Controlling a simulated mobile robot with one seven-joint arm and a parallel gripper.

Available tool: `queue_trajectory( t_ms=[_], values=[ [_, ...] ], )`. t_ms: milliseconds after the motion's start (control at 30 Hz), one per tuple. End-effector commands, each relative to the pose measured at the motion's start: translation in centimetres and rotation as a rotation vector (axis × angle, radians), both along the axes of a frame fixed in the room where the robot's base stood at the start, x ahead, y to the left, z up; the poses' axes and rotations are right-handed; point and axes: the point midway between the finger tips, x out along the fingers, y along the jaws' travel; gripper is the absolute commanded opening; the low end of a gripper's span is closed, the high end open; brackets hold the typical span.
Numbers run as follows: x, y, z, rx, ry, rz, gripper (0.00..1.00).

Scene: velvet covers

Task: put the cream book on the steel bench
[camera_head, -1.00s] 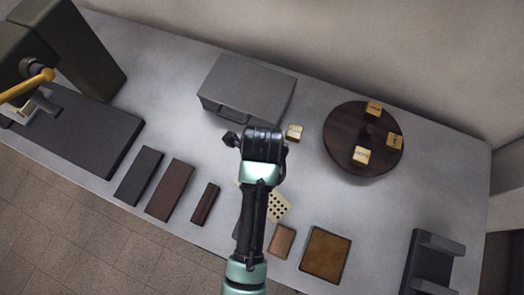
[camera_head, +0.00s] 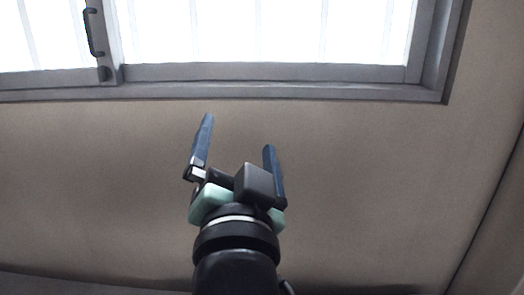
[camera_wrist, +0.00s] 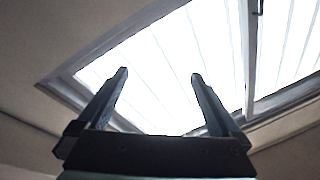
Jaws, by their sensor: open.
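My gripper (camera_head: 238,140) is raised in front of a bare wall in the head view, its two dark blue fingers spread apart and pointing upward. Nothing is between the fingers. The wrist view also shows my gripper (camera_wrist: 158,76) open and empty, facing a bright window. Neither the cream book nor the steel bench shows in the current views.
A beige wall (camera_head: 370,190) fills most of the head view. A bright window (camera_head: 260,30) with a grey frame and a dark handle (camera_head: 93,32) is above. No obstacle shows close around the gripper.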

Motion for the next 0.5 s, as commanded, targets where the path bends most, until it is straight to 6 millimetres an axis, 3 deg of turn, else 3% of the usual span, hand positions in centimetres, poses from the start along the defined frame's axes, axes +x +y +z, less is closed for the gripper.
queue_trajectory(
  t_ms=[33, 100, 200, 333, 500],
  values=[
    [-1.9, -0.8, 4.4, -0.105, -0.144, -0.046, 1.0],
    [-4.6, -1.6, 9.0, -0.238, -0.305, -0.123, 1.0],
    [-8.2, -2.4, 13.5, -0.376, -0.473, -0.23, 1.0],
    [-11.0, -2.9, 16.2, -0.47, -0.584, -0.321, 1.0],
    [-11.7, -2.9, 16.9, -0.495, -0.609, -0.346, 1.0]
  ],
)
